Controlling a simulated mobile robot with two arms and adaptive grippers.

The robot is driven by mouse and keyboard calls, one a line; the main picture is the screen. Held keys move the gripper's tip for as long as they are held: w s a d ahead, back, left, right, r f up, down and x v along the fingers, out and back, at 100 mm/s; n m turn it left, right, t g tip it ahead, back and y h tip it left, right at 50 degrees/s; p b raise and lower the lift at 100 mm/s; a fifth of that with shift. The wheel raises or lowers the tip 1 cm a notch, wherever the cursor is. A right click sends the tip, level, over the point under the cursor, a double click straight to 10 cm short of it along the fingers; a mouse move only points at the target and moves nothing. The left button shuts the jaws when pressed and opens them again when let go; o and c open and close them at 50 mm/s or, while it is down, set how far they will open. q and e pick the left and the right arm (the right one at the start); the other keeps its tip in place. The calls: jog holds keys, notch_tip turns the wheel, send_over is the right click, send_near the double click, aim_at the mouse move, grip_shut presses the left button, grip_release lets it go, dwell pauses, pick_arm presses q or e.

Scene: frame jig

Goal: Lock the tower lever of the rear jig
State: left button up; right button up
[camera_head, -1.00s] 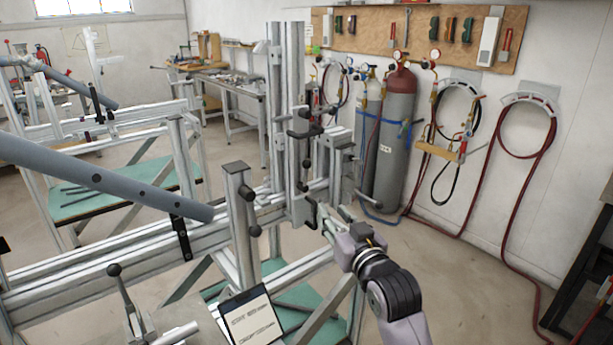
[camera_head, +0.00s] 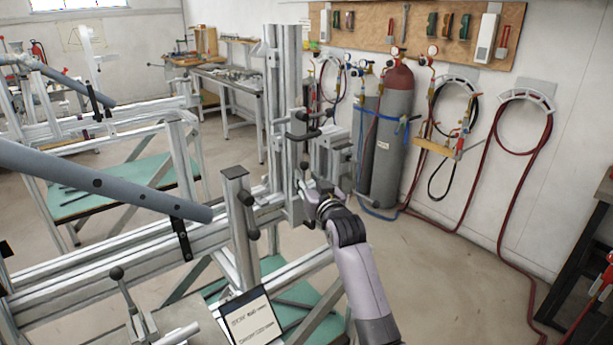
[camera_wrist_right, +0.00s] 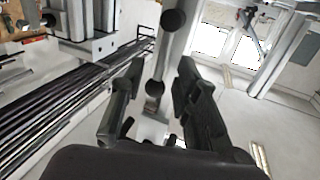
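The jig tower (camera_head: 283,120) is an upright of pale aluminium profiles at the end of a long beam. Black clamp handles (camera_head: 298,137) stick out from its upper part. A black knob (camera_head: 304,165) shows lower down, just above my right gripper (camera_head: 307,184). My right gripper is close against the tower's lower front, and its fingertips are partly hidden there. In the right wrist view its two dark fingers (camera_wrist_right: 160,78) are spread apart. A pale bar with a black ball (camera_wrist_right: 174,20) and a lower black knob (camera_wrist_right: 154,88) appears between or beyond them. My left gripper is out of view.
A grey-blue tube (camera_head: 100,180) runs above the near beam (camera_head: 110,265). A shorter post (camera_head: 240,215) with black knobs stands left of the gripper. Gas cylinders (camera_head: 393,140) stand behind the tower.

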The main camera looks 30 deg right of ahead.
jog(key=shift+w+d, duration=0.1)
jog(key=shift+w, duration=0.45)
jog(key=shift+c, duration=0.4)
grip_shut()
